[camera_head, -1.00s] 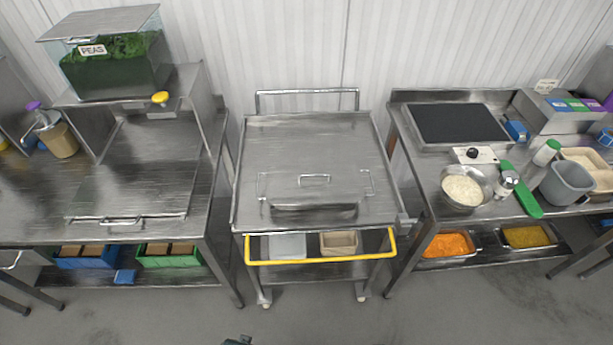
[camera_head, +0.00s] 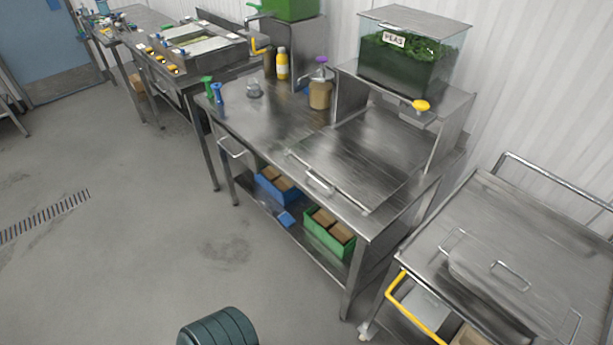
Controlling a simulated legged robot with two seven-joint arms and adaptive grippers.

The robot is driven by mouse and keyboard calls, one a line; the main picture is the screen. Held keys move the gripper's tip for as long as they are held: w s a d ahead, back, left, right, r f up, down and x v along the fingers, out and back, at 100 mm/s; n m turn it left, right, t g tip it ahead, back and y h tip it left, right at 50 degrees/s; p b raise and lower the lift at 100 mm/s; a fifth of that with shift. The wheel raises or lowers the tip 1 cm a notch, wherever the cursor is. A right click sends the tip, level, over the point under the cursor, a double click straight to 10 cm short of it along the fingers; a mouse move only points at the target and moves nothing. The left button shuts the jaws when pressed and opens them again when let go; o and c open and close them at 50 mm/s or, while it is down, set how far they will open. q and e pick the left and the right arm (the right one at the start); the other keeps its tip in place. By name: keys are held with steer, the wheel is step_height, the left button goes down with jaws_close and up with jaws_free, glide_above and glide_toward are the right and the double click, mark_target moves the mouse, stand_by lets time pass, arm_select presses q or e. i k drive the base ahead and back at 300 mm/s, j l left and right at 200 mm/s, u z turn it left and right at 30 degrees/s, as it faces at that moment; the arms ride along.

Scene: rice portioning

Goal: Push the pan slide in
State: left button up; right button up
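A flat metal pan slide (camera_head: 372,150) with a bar handle (camera_head: 320,184) at its front edge lies on the steel table (camera_head: 262,130), in front of and partly beneath the peas dispenser stand. The clear peas dispenser (camera_head: 409,66), labelled PEAS and holding green peas, stands on top with a yellow knob (camera_head: 421,105) at its front. The handle sits close to the table's front edge. Neither of my grippers is in view, and nothing touches the slide.
A steel cart (camera_head: 470,215) with a lidded pan (camera_head: 505,285) and yellow handle (camera_head: 408,312) stands at the right. A green bin (camera_head: 328,234) and blue bin (camera_head: 277,186) sit on the table's lower shelf. More worktables recede at far left. Open floor (camera_head: 130,240) lies in front.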

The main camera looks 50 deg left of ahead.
mark_target(366, 178)
steer(key=u, duration=1.5)
